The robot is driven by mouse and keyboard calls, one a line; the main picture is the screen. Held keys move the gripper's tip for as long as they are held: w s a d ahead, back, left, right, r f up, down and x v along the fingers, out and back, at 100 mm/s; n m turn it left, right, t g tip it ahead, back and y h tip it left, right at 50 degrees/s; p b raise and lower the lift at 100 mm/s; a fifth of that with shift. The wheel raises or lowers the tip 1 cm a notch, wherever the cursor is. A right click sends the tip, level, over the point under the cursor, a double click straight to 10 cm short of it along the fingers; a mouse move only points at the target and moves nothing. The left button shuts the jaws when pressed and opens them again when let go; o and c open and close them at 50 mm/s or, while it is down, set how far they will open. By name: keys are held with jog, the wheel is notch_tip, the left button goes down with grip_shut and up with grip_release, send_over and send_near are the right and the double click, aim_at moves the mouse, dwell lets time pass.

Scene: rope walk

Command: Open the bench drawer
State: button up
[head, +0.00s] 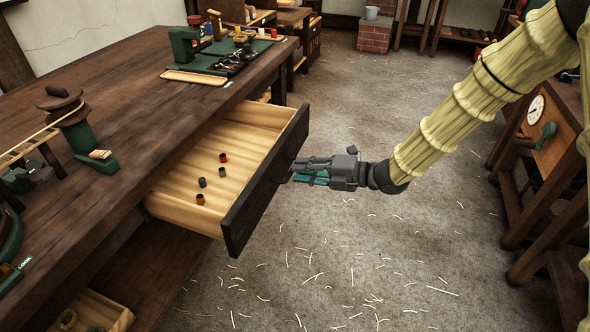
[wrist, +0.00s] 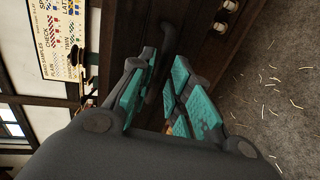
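The bench drawer (head: 263,190) is pulled well out of the wooden bench, so its pale inside shows. Its dark front also fills the middle of the wrist view (wrist: 202,22). Several small brown and dark pieces (head: 202,182) lie in it. My gripper (head: 297,170) is at the outer face of the drawer front, near its middle. In the wrist view its teal-padded fingers (wrist: 160,88) stand apart. A dark curved handle (wrist: 170,72) shows in the gap between them; I cannot tell whether either finger touches it.
The bench top (head: 130,95) holds green tools and a pale tray (head: 194,77). A wooden stand with a dial (head: 537,107) is on the right. The floor between is clear apart from scattered straw bits.

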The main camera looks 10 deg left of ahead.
jog(key=v, duration=0.8)
jog(key=shift+d, duration=0.3)
jog(key=shift+s, duration=0.1)
jog(key=s+d+f+m+t+h, duration=0.1)
jog(key=s+d+f+m+h, duration=0.15)
jog(key=f+m, duration=0.45)
jog(key=s+d+f+m+h, duration=0.1)
jog(key=s+f+m+h, duration=0.15)
jog(key=f+m, duration=0.4)
jog(key=s+d+f+m+t+h, duration=0.15)
jog(key=s+f+m, duration=0.25)
jog(key=f, duration=0.5)
jog(key=s+d+f+m+g+h, duration=0.2)
jog(key=s+d+f+m+h, duration=0.1)
jog(key=s+d+f+m, duration=0.4)
jog(key=s+d+f+m+g+h, duration=0.1)
jog(key=s+d+f+m+h, duration=0.2)
jog(key=s+f, duration=0.45)
jog(key=s+d+m+g+h, duration=0.1)
jog(key=s+d+m+g, duration=0.15)
jog(key=s, duration=0.45)
jog(key=s+d+m+g+h, duration=0.1)
jog(key=s+d+m+h, duration=0.1)
jog(key=s+m, duration=0.35)
notch_tip(320, 180, up, 22)
jog(key=s+n+p, duration=0.1)
jog(key=p, duration=2.1)
jog(key=shift+d+n+p, duration=0.25)
jog(key=shift+n+p, duration=0.1)
